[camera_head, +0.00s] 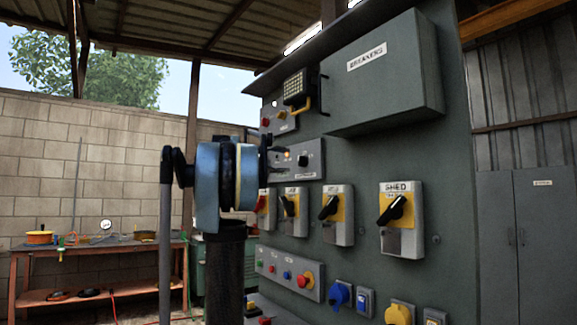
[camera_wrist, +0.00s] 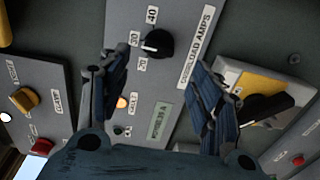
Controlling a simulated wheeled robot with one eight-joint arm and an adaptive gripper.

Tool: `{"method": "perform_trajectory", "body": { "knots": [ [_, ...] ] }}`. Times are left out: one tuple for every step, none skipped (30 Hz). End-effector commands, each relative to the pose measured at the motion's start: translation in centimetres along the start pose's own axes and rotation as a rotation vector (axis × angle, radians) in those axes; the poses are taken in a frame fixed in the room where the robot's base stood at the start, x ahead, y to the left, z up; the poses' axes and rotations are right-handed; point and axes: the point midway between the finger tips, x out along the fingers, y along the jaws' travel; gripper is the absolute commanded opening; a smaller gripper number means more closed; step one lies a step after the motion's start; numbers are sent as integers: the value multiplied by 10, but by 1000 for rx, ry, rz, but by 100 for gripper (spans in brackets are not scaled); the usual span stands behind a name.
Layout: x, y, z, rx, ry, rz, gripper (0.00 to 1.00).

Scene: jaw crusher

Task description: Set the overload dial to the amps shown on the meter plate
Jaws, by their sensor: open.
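The overload dial (camera_wrist: 157,43) is a black round knob on a grey panel in the wrist view, beside the marks 20, 30 and 40 and the "OVERLOAD AMPS" label (camera_wrist: 200,46). Its white pointer faces left, close to the 30. A pale green plate (camera_wrist: 160,121) below it reads "MOTOR" with a number too small to read surely. My gripper (camera_wrist: 160,65) is open and empty, its fingers either side of the dial in the picture, apparently apart from it. In the head view the dial (camera_head: 303,160) sits just right of my arm's end, which hides part of the panel.
An orange lamp (camera_wrist: 121,102) glows beside my left finger. A yellow-plated rotary switch (camera_wrist: 255,90) lies right of my right finger. The breakers box (camera_head: 385,75) juts out above. A workbench (camera_head: 95,255) stands at the left.

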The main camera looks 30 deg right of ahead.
Motion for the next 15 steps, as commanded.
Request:
{"method": "perform_trajectory", "body": {
  "knots": [
    [-9,0,-1,0,4,0,58],
    [-13,0,-1,0,4,0,58],
    [-18,0,0,0,2,0,58],
    [-22,0,-1,0,3,0,58],
    [-25,0,-1,0,3,0,58],
    [-29,0,-1,0,3,0,58],
    [-31,0,-1,0,1,0,58],
    [-33,0,0,0,1,0,58],
    [-35,0,-1,0,1,0,58],
    [-37,0,-1,0,1,0,58],
    [-38,0,-1,0,2,0,58],
    [-39,0,-1,0,1,0,58],
    [-40,0,-1,0,1,0,58],
    [-40,0,-1,0,1,-1,58],
    [-40,0,0,0,0,0,58]
  ]
}}
